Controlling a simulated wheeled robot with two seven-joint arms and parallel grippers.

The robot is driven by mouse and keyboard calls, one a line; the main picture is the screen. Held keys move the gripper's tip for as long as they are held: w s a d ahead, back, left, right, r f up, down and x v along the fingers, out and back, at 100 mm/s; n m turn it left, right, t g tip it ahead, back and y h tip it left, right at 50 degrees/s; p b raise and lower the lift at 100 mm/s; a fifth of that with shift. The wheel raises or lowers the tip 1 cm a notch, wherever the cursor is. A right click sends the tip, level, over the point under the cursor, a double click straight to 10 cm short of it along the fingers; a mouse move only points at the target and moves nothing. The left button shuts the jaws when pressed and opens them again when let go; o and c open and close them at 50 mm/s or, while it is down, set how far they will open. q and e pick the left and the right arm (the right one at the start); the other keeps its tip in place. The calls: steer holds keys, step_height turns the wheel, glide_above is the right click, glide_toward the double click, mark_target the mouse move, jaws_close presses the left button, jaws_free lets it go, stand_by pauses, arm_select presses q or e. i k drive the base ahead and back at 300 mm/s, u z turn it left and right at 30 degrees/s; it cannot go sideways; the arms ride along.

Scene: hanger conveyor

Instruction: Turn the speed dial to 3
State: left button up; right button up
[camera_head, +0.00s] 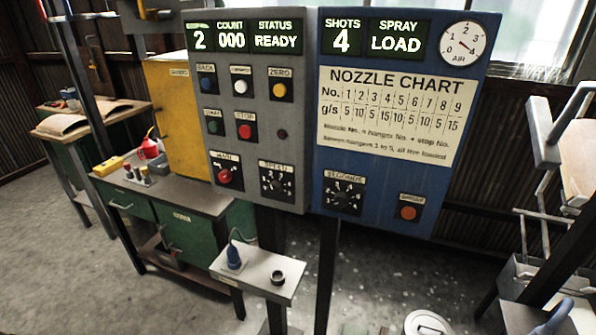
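The speed dial (276,185) is a round black knob under a SPEED label, low on the grey control panel (258,130). Numbers ring the knob, but they and the pointer are too small to read surely. The grey panel's display (200,40) shows 2 under a heading I cannot read, with COUNT 000 and STATUS READY beside it. Nothing covers the dial. Neither of my grippers is in view.
A red MAIN switch (225,176) sits left of the dial. The blue panel (400,190) on the right carries a SECONDS dial (342,196) and a nozzle chart (390,118).

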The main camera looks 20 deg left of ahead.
mark_target(274, 187)
steer(key=u, duration=1.45)
steer(key=k, duration=1.05)
steer(key=z, duration=1.55)
steer(key=i, duration=0.5)
steer(key=u, duration=0.1)
